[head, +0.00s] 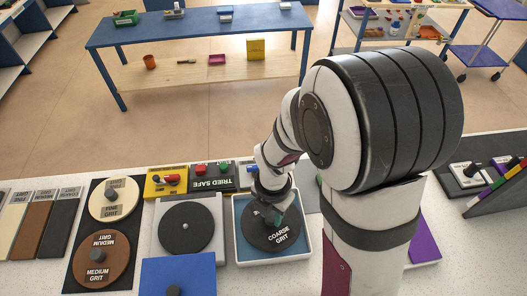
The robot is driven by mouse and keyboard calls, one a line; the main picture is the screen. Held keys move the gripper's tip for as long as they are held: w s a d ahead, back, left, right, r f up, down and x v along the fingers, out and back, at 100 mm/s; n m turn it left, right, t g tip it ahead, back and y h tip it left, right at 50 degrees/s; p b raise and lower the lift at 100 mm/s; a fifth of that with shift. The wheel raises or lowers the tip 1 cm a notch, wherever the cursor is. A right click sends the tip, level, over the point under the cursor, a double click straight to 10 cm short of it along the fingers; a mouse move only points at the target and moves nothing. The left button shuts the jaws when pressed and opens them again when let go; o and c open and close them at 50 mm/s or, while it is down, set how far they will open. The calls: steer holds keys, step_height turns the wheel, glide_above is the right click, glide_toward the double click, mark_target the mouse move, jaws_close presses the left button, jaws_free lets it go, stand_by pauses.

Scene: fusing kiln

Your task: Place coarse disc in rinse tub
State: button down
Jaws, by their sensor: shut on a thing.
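The coarse disc (283,240) is dark grey and round, with "COARSE GRIT" in white letters. In the head view it is inside the outline of the rinse tub (239,257), a square white-rimmed tub with a blue inside. My gripper (270,216) is over the disc's upper left part, shut on the disc. My wrist and fingers hide part of the disc and the tub's far side. I cannot tell whether the disc touches the tub's floor or is held just above it.
Left of the tub is a grey machine with a dark round plate (186,227), and a blue box (178,276) in front. A fine grit disc (114,199) and a brown medium grit disc (101,260) lie further left. A "TRIED SAFE" panel (213,178) stands behind.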

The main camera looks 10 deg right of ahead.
mark_target(270, 217)
step_height(270, 217, down, 4)
steer(key=shift+a+f, duration=0.1)
steer(key=shift+f, duration=0.1)
steer(key=c, duration=0.6)
jaws_free()
step_height(270, 217, up, 12)
steer(key=shift+r, duration=0.15)
steer(key=s+r+m, duration=0.2)
steer(key=s+m, duration=0.3)
steer(key=m, duration=0.6)
steer(key=s+r+m+y, duration=0.1)
steer(key=s+m, duration=0.3)
steer(key=m, duration=0.6)
steer(key=s+d+r+m, duration=0.1)
steer(key=s+r+m, duration=0.2)
steer(key=m, duration=0.8)
steer(key=shift+s+r+m+y, duration=0.15)
steer(key=shift+s+r+y, duration=0.05)
steer(key=shift+s, duration=0.45)
steer(key=shift+s+r+m+y, duration=0.15)
steer(key=shift+s+r+y, duration=0.05)
steer(key=shift+s, duration=0.45)
